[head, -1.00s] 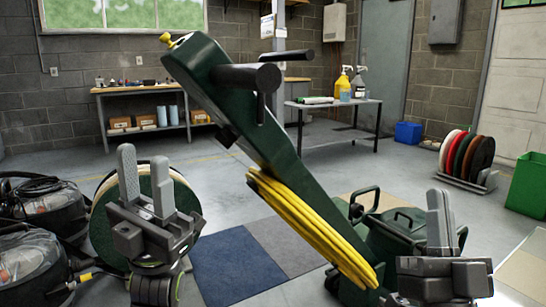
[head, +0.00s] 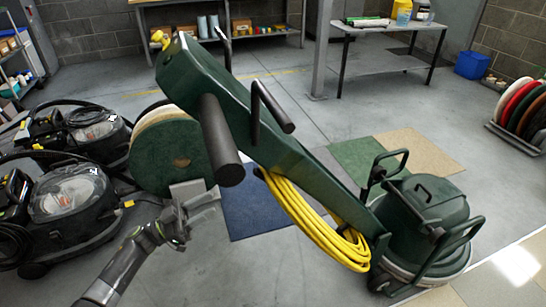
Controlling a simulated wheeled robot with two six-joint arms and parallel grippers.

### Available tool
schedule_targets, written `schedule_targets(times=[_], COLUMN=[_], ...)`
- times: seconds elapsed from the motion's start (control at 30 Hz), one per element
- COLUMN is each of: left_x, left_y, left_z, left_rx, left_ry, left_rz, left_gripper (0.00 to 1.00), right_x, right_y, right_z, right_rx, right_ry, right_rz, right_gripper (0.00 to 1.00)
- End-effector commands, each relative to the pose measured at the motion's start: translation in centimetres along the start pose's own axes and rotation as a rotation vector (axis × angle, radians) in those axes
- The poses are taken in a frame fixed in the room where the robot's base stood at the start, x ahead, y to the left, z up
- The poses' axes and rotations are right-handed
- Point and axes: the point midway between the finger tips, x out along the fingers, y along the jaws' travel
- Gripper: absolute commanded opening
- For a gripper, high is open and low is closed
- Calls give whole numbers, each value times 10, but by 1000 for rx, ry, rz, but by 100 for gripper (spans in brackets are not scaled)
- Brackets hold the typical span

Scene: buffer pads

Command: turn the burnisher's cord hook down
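The green burnisher (head: 290,165) stands with its long handle column leaning up to the left. Yellow cord (head: 310,225) hangs in long loops along the column's underside. A dark bent bar (head: 268,108) sticks out from the column's side; I cannot tell whether it is the cord hook. A thick dark handle grip (head: 220,140) points toward me. A small yellow piece (head: 160,39) sits at the column's top end. My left gripper (head: 203,192) is just below the thick grip's end, apart from the cord, and looks open and empty. My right gripper is out of view.
Black vacuum machines (head: 65,195) stand at the left. A round green pad (head: 165,158) is upright behind my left gripper. Flat mats (head: 250,212) lie on the floor. A table (head: 385,30) and blue bin (head: 472,64) are at the back. The front floor is clear.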

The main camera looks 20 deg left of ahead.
Motion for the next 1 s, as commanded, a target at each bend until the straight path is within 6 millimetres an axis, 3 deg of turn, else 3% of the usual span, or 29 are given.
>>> schedule_targets(times=[0.17,0.7,1.0], left_x=[14,129,168], left_y=[0,0,0], left_z=[1,1,1], left_rx=[-5,-2,-2], left_ry=[-1,2,-1], left_rz=[2,2,0], left_gripper=[40,40,40], right_x=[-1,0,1], right_y=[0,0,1], right_z=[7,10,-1], right_rx=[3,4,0], right_ry=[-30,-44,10], right_rz=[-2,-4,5], right_gripper=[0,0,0])
